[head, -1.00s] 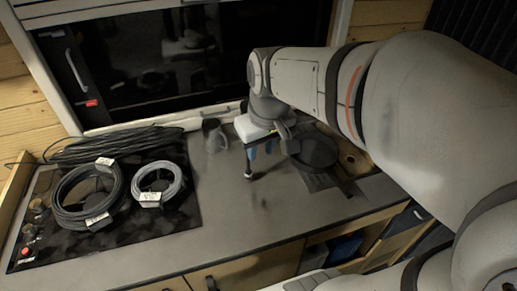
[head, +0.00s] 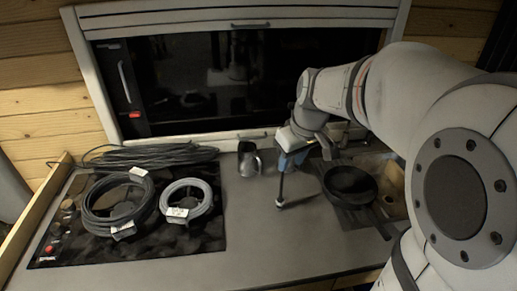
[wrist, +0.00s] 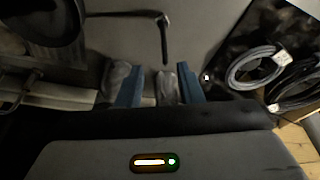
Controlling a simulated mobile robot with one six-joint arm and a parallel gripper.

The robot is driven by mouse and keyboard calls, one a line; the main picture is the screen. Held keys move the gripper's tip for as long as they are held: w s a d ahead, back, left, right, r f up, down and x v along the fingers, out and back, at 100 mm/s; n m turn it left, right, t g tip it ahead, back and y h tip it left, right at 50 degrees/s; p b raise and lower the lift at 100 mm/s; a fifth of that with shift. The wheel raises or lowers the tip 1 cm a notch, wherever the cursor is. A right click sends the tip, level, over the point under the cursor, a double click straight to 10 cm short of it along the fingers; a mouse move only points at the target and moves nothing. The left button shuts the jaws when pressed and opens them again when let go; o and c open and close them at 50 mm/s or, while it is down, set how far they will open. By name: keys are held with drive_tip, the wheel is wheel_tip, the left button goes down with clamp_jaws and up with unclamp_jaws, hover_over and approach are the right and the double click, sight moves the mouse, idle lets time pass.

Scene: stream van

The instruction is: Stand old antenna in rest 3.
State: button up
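A thin black rod, which looks like the old antenna, stands about upright on the grey counter with its lower end at left of the pan (head: 280,192). In the wrist view the rod (wrist: 164,42) runs away from between my fingertips. My gripper (head: 290,165) is above it, pointing down. The rod's top is close to the fingers; contact is not visible. I cannot make out a numbered rest.
A glass jug (head: 249,160) stands just left of my gripper. A black pan (head: 350,184) is to the right, beside a wooden box (head: 392,188). The front middle counter (head: 250,240) is clear.

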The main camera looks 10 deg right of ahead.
drive_tip(key=p, duration=0.1)
hover_over(281, 191)
wheel_tip(281, 191, down, 6)
drive_tip(key=shift+w+d+f, duration=0.1)
drive_tip(key=shift+f, duration=0.15)
drive_tip(key=shift+w+f, duration=0.15)
drive_tip(key=shift+f, duration=0.35)
clamp_jaws()
